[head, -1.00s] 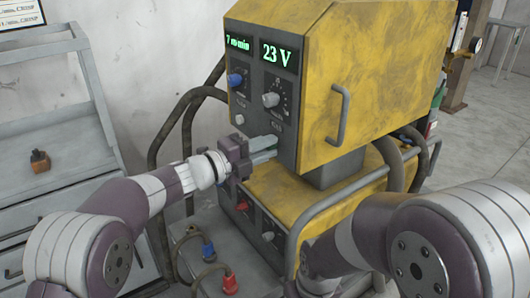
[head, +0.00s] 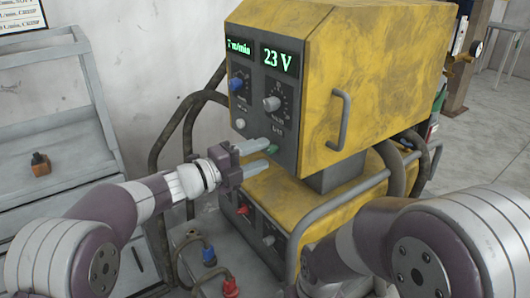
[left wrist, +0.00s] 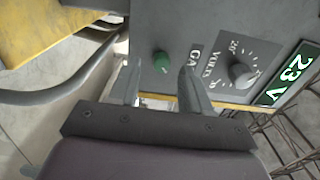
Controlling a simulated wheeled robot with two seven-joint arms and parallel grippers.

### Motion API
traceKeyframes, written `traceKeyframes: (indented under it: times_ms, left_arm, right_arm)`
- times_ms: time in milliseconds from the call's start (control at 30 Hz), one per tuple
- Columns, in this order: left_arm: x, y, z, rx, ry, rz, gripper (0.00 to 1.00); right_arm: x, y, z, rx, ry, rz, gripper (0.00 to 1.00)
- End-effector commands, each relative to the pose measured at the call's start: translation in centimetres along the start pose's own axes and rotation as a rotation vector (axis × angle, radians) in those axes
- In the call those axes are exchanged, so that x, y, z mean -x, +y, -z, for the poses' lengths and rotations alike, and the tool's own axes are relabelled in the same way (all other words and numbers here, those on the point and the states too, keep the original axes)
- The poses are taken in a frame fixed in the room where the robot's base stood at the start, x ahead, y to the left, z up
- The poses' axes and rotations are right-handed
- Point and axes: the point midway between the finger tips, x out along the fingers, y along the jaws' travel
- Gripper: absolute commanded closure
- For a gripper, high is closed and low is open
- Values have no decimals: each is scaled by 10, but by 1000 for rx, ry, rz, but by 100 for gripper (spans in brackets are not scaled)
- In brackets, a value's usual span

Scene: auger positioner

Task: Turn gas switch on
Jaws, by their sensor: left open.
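The gas switch is a small green knob (head: 272,148) low on the grey front panel of the yellow welding machine (head: 375,80). In the left wrist view the green knob (left wrist: 161,62) sits beside a partly hidden "GA…" label. My left gripper (head: 269,155) is open and empty in front of the panel's lower part. In the left wrist view its fingertips (left wrist: 160,75) are spread, with the knob showing in the gap, apparently just beyond them. Contact cannot be told. My right gripper is out of view; only its arm shows.
The panel also carries a volts dial (head: 271,103), a blue knob (head: 236,82) and a lit 23 V display (head: 279,60). A side handle (head: 341,120) sticks out to the right. Cables (head: 172,125) loop at the left, near a grey shelf (head: 55,120).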

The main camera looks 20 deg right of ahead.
Motion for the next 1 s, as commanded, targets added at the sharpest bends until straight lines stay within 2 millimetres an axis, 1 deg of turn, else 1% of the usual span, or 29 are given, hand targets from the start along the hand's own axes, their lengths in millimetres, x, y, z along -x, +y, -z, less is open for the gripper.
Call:
traceKeyframes:
  times_ms: [33,200,300,400,533,800,867,933,967,1000]
  left_arm:
    - [14,-2,-1,0,-5,-1,52]
    - [62,-2,-1,0,-5,-1,52]
    - [83,-1,0,1,-3,0,52]
    - [96,0,0,0,-2,0,52]
    - [103,0,0,-1,-1,-1,52]
    - [103,1,0,14,-3,-2,52]
    - [104,8,-12,67,-60,-32,52]
    - [112,31,-40,227,-238,-85,52]
    - [122,46,-55,333,-353,-110,52]
    - [143,69,-72,500,-533,-142,52]
  right_arm:
    - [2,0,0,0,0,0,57]
    - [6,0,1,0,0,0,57]
    - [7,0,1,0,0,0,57]
    - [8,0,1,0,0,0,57]
    - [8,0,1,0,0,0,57]
    - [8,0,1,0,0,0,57]
    - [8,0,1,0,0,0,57]
    - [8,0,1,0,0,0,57]
    - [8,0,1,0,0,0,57]
    - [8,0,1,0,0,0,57]
